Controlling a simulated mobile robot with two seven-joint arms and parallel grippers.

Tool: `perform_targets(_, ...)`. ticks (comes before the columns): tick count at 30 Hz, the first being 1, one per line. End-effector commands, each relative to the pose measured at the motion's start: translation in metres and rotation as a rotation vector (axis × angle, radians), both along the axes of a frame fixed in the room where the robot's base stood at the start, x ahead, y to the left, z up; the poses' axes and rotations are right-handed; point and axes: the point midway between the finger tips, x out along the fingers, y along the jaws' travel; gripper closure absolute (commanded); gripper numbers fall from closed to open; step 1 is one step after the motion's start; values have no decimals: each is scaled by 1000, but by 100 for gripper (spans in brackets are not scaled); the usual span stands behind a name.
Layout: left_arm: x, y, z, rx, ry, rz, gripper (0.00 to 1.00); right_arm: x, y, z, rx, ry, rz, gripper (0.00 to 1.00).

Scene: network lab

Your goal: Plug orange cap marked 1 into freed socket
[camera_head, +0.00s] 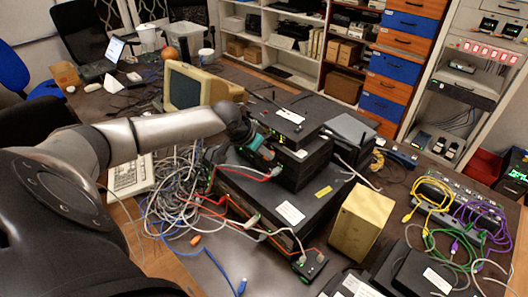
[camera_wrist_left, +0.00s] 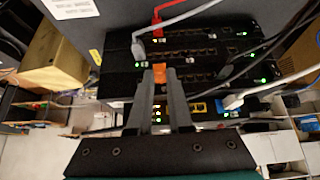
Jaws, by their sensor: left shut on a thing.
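My left gripper (camera_head: 264,154) reaches in to the front of the stacked black network devices (camera_head: 303,165). In the left wrist view the gripper (camera_wrist_left: 159,79) is shut on a small orange cap (camera_wrist_left: 160,73), held between the fingertips. The cap lies in line with a row of ports on a black switch (camera_wrist_left: 205,72); whether it is in a socket or just in front of it I cannot tell. Any marking on the cap is too small to read. The fingers hide some ports. My right gripper is not in view.
A red cable (camera_wrist_left: 157,13) and a grey cable (camera_wrist_left: 138,48) plug in beside the fingers, and a white cable (camera_wrist_left: 234,101) at right. Tangled cables (camera_head: 172,195) cover the table left of the stack. A small orange piece (camera_head: 195,240) lies on the table. A tan box (camera_head: 361,222) stands right.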

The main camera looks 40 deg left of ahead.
Motion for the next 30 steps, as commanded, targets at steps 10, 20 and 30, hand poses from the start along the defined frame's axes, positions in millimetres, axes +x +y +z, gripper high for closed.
perform_targets(10,5,0,1,0,-2,1,79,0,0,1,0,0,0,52)
perform_targets(20,5,0,0,1,-1,1,47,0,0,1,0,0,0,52)
perform_targets(30,1,1,6,1,0,0,47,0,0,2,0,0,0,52)
